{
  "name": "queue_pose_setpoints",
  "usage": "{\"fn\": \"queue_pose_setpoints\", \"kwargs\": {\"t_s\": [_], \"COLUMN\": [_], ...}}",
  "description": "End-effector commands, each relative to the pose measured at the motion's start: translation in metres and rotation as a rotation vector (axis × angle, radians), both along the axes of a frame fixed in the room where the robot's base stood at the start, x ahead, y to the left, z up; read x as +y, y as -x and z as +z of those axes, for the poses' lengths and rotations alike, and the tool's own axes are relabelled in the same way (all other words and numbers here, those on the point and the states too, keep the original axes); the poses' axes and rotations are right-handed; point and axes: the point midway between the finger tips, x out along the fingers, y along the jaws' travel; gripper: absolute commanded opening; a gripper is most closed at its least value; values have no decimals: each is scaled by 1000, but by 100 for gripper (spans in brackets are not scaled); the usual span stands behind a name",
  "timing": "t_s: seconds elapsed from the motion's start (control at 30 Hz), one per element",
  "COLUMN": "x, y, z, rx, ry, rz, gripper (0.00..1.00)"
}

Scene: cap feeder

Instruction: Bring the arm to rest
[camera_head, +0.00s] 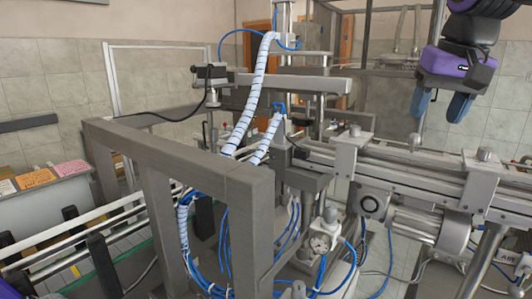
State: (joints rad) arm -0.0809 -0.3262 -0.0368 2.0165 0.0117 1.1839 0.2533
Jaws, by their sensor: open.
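My gripper (441,103) is at the upper right of the head view, with a purple and black body and two blue fingers pointing down. The fingers are spread apart with nothing between them. It hangs in the air above the right part of the cap feeder machine (430,165), apart from it. The upper part of my arm runs out of the top right of the picture.
A grey frame (165,155) stands in front at left centre. Wrapped white hoses (252,95) and blue tubes (200,270) run through the machine. A conveyor (100,235) lies at left, near a table with coloured papers (72,168). Open air surrounds the gripper.

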Motion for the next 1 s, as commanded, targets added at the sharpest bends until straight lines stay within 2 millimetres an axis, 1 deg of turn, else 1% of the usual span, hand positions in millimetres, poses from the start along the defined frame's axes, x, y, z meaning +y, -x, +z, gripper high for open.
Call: {"fn": "queue_pose_setpoints", "kwargs": {"t_s": [0.03, 0.17, 0.2, 0.3, 0.4, 0.5, 0.6, 0.67, 0.87, 0.9, 0.93, 0.97, 1.0], "x": [-2, -7, -8, -10, -12, -13, -13, -14, -14, -14, -14, -14, -14], "y": [19, 60, 72, 101, 124, 140, 149, 152, 153, 153, 153, 153, 153], "z": [-7, -30, -38, -59, -80, -96, -106, -109, -111, -110, -110, -110, -110], "rx": [-20, -72, -87, -125, -156, -179, -193, -198, -199, -199, -199, -199, -198], "ry": [6, 27, 35, 55, 75, 92, 102, 105, 107, 107, 107, 107, 107], "rz": [16, 65, 80, 116, 146, 169, 183, 187, 190, 190, 190, 190, 190], "gripper": [56, 56, 56, 56, 56, 56, 56, 56, 56, 53, 47, 43, 43]}}
